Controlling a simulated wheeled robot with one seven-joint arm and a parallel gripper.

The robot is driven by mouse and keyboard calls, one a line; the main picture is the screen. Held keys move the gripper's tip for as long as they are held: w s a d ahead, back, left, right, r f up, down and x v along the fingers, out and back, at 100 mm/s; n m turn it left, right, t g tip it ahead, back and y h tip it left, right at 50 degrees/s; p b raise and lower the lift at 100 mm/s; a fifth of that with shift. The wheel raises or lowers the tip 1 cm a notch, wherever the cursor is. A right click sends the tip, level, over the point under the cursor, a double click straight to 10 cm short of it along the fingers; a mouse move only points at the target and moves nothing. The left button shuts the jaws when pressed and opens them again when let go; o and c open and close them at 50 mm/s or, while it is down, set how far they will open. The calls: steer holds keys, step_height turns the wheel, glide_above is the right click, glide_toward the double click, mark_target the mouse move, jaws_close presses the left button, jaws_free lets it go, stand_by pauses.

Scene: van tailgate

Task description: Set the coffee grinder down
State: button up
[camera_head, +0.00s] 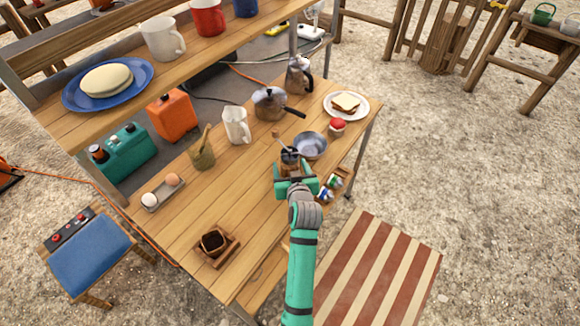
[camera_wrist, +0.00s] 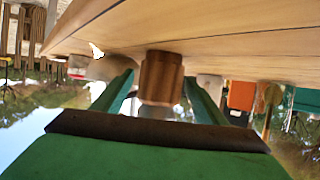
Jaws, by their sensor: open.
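The coffee grinder (camera_head: 289,157) stands near the right-hand edge of the wooden table, with a dark top and a handle rising to the upper left. Its wooden body (camera_wrist: 160,76) shows in the wrist view, where the picture is upside down, and it appears to rest upright on the tabletop. My gripper (camera_head: 293,178) is at the grinder, partly covering its lower body in the head view. In the wrist view the green fingers (camera_wrist: 160,95) are open, one on either side of the grinder. Whether either finger touches it I cannot tell.
A metal bowl (camera_head: 310,146) is close behind the grinder, and a rack of small packets (camera_head: 333,186) is close to its right. A pot (camera_head: 270,104), white jug (camera_head: 237,126) and wooden box (camera_head: 216,244) are also on the table (camera_head: 205,203). The table's middle is clear.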

steer(key=v, duration=1.1)
steer(key=shift+s+r, duration=0.1)
steer(key=shift+s, duration=0.15)
